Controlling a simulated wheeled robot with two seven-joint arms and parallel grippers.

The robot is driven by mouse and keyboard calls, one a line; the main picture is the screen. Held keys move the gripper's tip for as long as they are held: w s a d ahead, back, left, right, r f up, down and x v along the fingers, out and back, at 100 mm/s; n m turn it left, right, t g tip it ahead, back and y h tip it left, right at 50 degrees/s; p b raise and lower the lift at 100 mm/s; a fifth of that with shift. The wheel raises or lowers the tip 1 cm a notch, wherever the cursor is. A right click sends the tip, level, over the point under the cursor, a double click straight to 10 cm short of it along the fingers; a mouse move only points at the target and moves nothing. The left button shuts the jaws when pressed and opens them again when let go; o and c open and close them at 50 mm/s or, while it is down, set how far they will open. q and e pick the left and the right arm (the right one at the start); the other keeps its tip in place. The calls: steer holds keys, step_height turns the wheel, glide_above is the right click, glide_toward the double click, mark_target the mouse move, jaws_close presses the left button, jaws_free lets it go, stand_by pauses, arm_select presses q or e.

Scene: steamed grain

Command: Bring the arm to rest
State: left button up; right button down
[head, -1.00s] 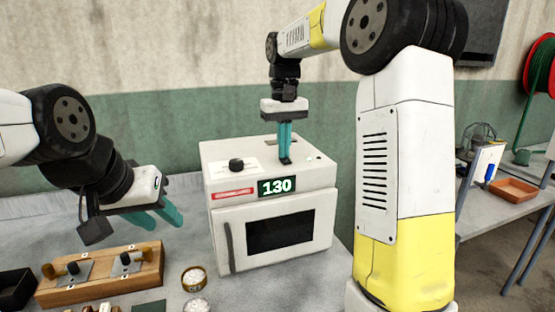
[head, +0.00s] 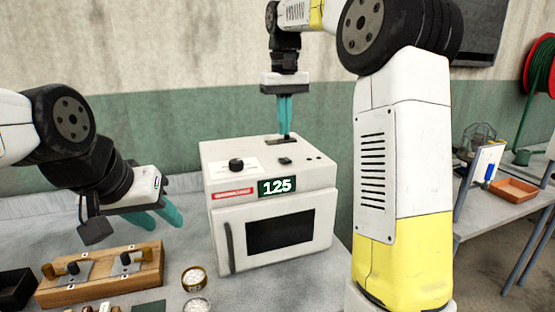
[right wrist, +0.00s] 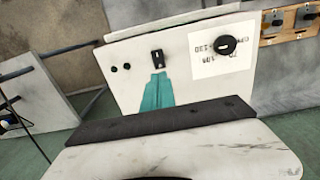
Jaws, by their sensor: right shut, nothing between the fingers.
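My right gripper (head: 286,132) is shut and empty, its teal fingers pointing down just above the top of the white oven (head: 222,190). In the right wrist view its shut fingertips (right wrist: 158,76) show close to the switch (right wrist: 157,58) on the oven top; I cannot tell whether they touch anything. The oven's display (head: 277,187) reads 125, and its door is shut. A dark knob (head: 236,165) stands on the top at left, also seen in the right wrist view (right wrist: 225,45). My left gripper (head: 162,222) hangs at the left with its teal fingers apart and nothing between them.
A wooden block with metal fittings (head: 150,279) lies on the table below my left gripper. Two small round dishes, the upper one a tin (head: 194,279), stand in front of the oven. A side table with an orange tray (head: 513,190) is at the right.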

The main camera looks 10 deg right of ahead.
steer(key=shift+r, duration=0.25)
steer(key=s+d+f+t+y, duration=0.1)
steer(key=s+f+t, duration=0.2)
steer(key=s, duration=0.9)
steer(key=s+d+f+m+t+y, duration=0.1)
steer(key=s+f+t, duration=0.2)
steer(key=s, duration=0.9)
step_height(320, 180, down, 4)
steer(key=shift+d+r+m, duration=0.15)
steer(key=shift+d+m, duration=0.15)
steer(key=shift+d, duration=0.05)
